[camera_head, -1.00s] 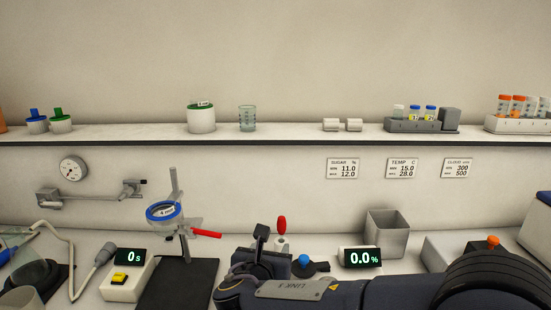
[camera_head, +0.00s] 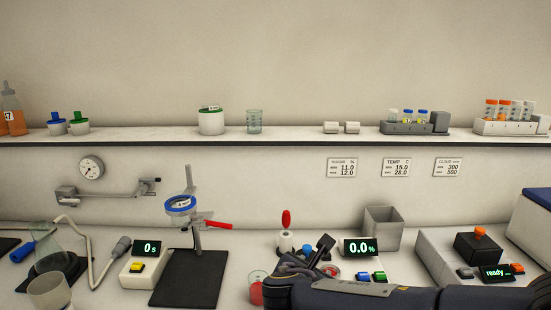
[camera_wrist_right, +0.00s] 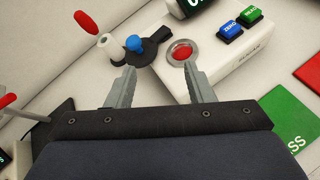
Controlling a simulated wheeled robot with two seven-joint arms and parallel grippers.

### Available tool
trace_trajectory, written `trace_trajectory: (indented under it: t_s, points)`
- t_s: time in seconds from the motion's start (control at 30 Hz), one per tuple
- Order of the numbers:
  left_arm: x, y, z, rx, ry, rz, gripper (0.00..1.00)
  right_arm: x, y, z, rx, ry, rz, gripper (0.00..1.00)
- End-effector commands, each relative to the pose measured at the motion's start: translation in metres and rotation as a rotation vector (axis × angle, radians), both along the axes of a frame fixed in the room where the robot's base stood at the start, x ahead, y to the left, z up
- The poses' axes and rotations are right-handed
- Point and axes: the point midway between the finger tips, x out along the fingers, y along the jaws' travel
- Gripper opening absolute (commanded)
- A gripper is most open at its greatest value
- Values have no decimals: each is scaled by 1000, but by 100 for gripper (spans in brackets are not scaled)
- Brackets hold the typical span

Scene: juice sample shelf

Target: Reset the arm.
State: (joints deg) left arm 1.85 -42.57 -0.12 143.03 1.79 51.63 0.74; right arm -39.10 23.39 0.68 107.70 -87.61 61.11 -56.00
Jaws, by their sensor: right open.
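My right arm (camera_head: 365,297) reaches in from the lower right of the head view, low over the bench. Its gripper (camera_wrist_right: 160,78) is open in the wrist view, with two grey fingers apart and nothing between them. Beyond the fingers are a blue-knobbed dark fitting (camera_wrist_right: 135,44) and a white instrument (camera_wrist_right: 215,62) with a red round spot in a metal ring (camera_wrist_right: 181,52). In the head view the arm partly hides that instrument, whose display (camera_head: 361,247) reads 0.0%. My left gripper is not in view.
A grey bin (camera_head: 383,230) stands behind the instrument. A small beaker with red contents (camera_head: 257,290) stands left of my arm. A ring stand on a black base (camera_head: 190,280) and a timer (camera_head: 146,264) are further left. The shelf (camera_head: 300,138) holds tubes and jars.

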Motion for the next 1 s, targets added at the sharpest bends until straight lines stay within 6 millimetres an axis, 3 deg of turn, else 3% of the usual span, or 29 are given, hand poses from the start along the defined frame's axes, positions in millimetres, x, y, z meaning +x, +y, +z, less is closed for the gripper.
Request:
trace_trajectory:
  t_s: [0.17,0.27,0.33,0.43,0.6,0.7,0.83,1.0]
  points:
    - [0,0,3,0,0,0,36,-29,-62,-8,254,60,-234,48]
    - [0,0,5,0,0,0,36,-61,-102,-17,468,96,-432,48]
    - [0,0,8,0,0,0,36,-93,-131,-26,667,118,-625,48]
    - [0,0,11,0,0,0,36,-149,-158,-40,995,135,-944,48]
    - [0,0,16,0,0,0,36,-229,-160,-53,1538,119,-1470,48]
    - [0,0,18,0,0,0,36,-256,-148,-54,1798,103,-1709,48]
    - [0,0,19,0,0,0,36,-273,-135,-52,2022,92,-1905,48]
    - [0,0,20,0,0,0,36,-279,-127,-51,2124,93,-1996,48]
